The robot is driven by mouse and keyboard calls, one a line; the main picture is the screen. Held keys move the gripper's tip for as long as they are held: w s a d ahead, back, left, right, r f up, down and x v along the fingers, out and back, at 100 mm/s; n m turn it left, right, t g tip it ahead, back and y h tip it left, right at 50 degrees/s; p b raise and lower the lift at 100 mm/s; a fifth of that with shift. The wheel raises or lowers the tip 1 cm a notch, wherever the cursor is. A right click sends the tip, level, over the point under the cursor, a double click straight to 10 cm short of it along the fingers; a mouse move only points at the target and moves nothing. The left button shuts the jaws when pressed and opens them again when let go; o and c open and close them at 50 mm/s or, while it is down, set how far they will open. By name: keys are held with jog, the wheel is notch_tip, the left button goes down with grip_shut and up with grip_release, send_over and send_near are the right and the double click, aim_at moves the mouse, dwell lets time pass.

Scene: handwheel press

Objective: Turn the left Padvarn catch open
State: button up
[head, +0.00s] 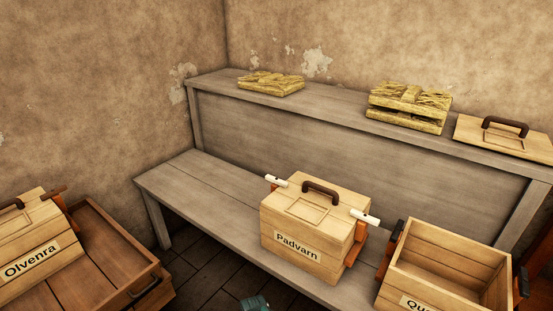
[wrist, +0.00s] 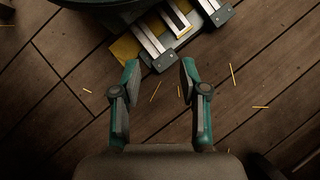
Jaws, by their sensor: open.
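The Padvarn box (head: 297,247) is a wooden box with a lid and a dark handle (head: 321,192); it stands on the lower bench shelf in the head view. Its left catch (head: 276,181) shows as a pale lever sticking out at the lid's left edge; the rest of that side is hidden. The right catch (head: 364,216) has a similar pale lever above an orange-brown part. My gripper (wrist: 160,68) is open and empty above the plank floor in the wrist view. A teal piece, probably of my arm, shows at the bottom of the head view, in front of and below the box.
The open, lidless box (head: 450,262) stands close right of Padvarn. The Olvenra box (head: 32,250) sits on a wooden tray (head: 110,250) at left. Straw bundles (head: 271,83) (head: 409,106) and a loose lid (head: 505,137) lie on the upper shelf. The bench left of Padvarn is clear.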

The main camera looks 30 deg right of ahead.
jog(key=w+d+r+n+t+p, duration=0.1)
jog(key=w+r+t+p, duration=0.1)
jog(key=w+r+p, duration=0.7)
jog(key=w+d+r+t+h+p, duration=0.1)
jog(key=w+r+t+p, duration=0.15)
jog(key=r+p, duration=1.15)
jog(key=w+r+n+t+p, duration=0.15)
jog(key=w+r+p, duration=0.5)
jog(key=r, duration=0.85)
notch_tip(320, 180, up, 15)
jog(key=n, duration=0.5)
send_over(277, 179)
jog(key=shift+t, duration=0.3)
notch_tip(277, 179, down, 10)
jog(key=shift+f+p, duration=0.15)
jog(key=shift+p, duration=0.55)
grip_shut()
